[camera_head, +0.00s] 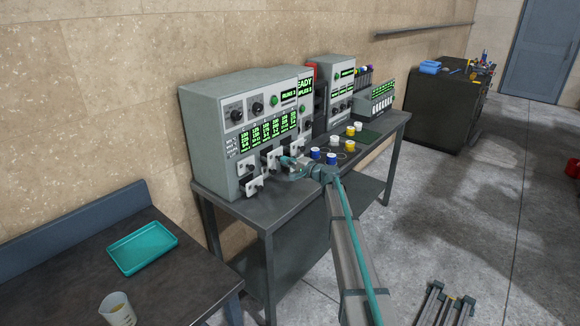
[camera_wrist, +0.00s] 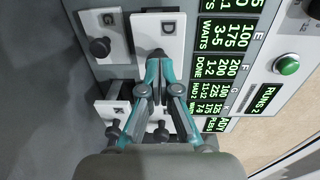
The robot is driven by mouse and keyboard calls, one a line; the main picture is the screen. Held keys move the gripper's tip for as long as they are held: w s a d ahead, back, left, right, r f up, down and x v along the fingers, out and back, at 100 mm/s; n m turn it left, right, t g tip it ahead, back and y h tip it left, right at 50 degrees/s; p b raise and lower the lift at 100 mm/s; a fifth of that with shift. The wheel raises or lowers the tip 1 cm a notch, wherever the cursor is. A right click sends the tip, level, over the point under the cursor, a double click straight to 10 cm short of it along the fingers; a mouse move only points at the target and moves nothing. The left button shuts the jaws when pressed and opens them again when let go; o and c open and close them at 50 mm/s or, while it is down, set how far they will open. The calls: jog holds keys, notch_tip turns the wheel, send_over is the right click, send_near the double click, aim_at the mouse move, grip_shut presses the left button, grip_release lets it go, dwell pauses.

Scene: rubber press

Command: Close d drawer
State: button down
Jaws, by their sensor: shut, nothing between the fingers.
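The D drawer (camera_wrist: 173,30) shows in the wrist view as a white front panel with the letter D, at top centre. My gripper (camera_wrist: 158,56) is shut and empty, with its fingertips at the lower part of this panel. They hide the panel's handle area, and I cannot tell whether they touch it. In the head view my gripper (camera_head: 286,160) is close to the white drawer fronts of the grey press machine (camera_head: 217,124). The drawer letters are too small to read there. How far the D drawer stands out is unclear.
Other drawers are below, partly hidden by my gripper. White, blue and yellow cups (camera_head: 350,146) stand right of the machine. A teal tray (camera_head: 142,247) lies on the near left table.

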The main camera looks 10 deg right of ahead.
aim_at(278, 157)
jog(key=b+x, duration=0.2)
jog(key=x, duration=0.2)
jog(key=shift+w+a+f+b, duration=0.1)
jog(key=shift+a+f+b, duration=0.05)
jog(key=shift+b, duration=0.25)
jog(key=shift+w+a+r, duration=0.1)
jog(key=shift+w+r, duration=0.05)
jog(key=shift+r, duration=0.25)
